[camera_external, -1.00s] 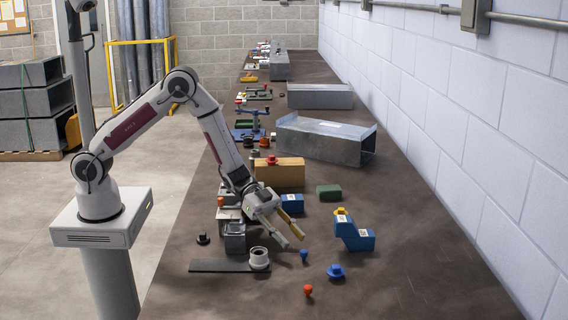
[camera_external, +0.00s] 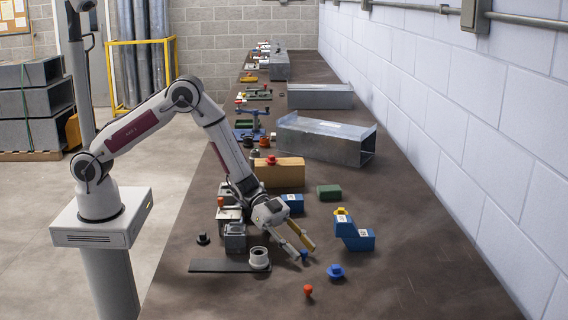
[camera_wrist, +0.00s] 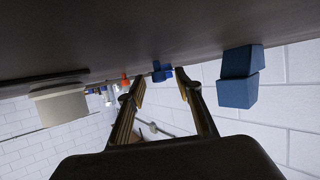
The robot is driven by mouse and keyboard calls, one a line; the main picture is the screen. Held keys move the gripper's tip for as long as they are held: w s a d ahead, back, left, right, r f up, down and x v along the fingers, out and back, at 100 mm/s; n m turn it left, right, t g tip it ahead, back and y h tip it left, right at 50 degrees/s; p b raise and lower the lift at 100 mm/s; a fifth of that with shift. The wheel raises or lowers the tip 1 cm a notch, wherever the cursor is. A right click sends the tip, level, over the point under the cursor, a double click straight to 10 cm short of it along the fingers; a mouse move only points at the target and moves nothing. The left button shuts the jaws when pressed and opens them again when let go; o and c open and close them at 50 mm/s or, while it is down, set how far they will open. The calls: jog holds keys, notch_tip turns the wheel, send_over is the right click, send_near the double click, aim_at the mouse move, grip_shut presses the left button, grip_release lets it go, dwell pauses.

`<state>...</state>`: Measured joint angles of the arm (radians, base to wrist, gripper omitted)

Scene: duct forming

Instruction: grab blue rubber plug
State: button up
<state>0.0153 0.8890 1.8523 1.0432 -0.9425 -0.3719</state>
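A small blue plug (camera_external: 304,254) lies on the dark bench in the external view, partly hidden by my fingers. A larger blue plug with a flange (camera_external: 335,271) lies just to its right and nearer the camera. My gripper (camera_external: 305,254) is open and tilted down, with its fingertips on either side of the small plug, close to the bench. In the wrist view my two fingers (camera_wrist: 160,80) stand apart, and blue plug shapes (camera_wrist: 162,72) show between and beyond the tips. I cannot tell there which plug is which, or whether the fingers touch one.
An orange-red plug (camera_external: 308,290) lies in front. Blue blocks (camera_external: 358,240) stand to the right, and a grey ring (camera_external: 260,258) sits on a dark plate to the left. A tan block (camera_external: 280,174) and metal ducts (camera_external: 322,139) are behind. The front right bench is clear.

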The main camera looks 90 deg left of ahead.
dwell(0.5)
jog(key=c, duration=0.8)
notch_tip(320, 180, up, 10)
dwell(0.6)
dwell(0.4)
